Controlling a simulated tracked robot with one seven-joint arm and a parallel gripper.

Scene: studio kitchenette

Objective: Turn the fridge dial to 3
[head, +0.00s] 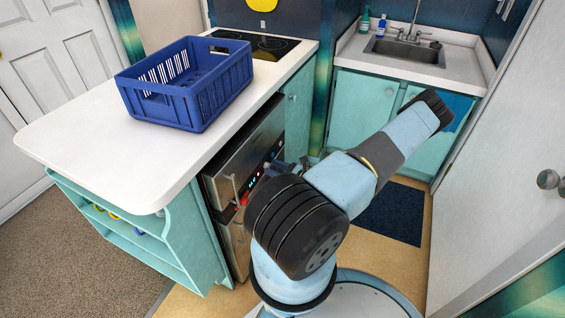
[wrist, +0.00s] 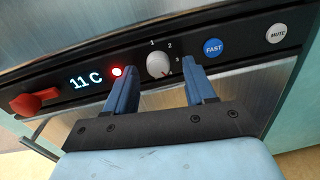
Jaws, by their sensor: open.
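The white round dial (wrist: 157,62) sits on the dark control panel of the steel fridge, with 1, 2 and 3 printed around it. A small reddish mark shows at its lower edge, toward the lower right, near the 3; its exact setting is hard to tell. My gripper (wrist: 159,69) is open, its two blue fingers apart on the left and right of the dial. No contact with the dial is clear. In the head view the fridge (head: 226,177) stands under the counter, and my arm hides the dial.
The panel also has a red lever (wrist: 36,101), an "11 C" display (wrist: 86,79), a lit red lamp (wrist: 117,72), a blue FAST button (wrist: 213,47) and a white MUTE button (wrist: 278,34). A blue crate (head: 187,111) stands on the white counter (head: 95,150) above.

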